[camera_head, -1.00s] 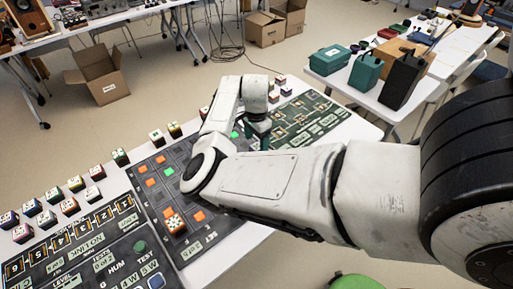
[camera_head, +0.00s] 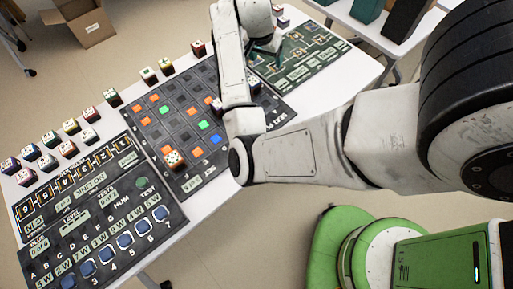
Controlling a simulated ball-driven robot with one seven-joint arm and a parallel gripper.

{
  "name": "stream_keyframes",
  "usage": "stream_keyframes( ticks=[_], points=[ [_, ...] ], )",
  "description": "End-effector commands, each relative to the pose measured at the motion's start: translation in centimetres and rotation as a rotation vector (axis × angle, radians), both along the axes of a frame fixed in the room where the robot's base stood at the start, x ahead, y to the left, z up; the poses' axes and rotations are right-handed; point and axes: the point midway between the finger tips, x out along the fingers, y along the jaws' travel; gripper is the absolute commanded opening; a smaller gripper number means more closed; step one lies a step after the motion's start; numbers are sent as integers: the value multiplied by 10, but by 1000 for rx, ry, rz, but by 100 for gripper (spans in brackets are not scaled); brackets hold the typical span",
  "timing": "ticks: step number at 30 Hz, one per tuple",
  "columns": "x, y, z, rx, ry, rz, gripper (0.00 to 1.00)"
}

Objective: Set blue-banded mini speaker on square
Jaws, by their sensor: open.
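Several small cube speakers with white patterned tops stand along the table's left and far edges. A dark blue-banded one (camera_head: 30,152) seems to be in the cluster at left, but bands are too small to tell apart surely. The dark grid board (camera_head: 185,135) has orange, green and dark squares. An orange-sided speaker (camera_head: 175,160) stands on its near-left part, and another (camera_head: 217,105) shows beside my arm. My gripper (camera_head: 266,48) is open above the table's far side, near the green circuit board (camera_head: 300,52); its fingertips are partly hidden. Which square is meant cannot be told.
A dark panel (camera_head: 95,215) with blue buttons lies at the table's near left. My arm covers part of the grid board. A second table (camera_head: 412,35) with dark boxes stands at the back right, and an open carton (camera_head: 80,25) is on the floor.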

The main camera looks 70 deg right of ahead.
Motion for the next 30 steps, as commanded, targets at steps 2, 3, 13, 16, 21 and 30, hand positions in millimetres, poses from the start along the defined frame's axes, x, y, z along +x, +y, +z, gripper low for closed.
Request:
stream_keyframes(
  ticks=[2,3,13,16,21,30],
  points=[
    [-3,12,-2,-47,45,146,76],
    [-2,20,-4,-63,63,224,76],
    [-4,148,-49,-46,185,948,76],
    [-19,203,-67,15,199,1169,76],
    [-53,284,-86,132,190,1458,76],
    [-77,331,-92,213,166,1613,76]
  ],
)
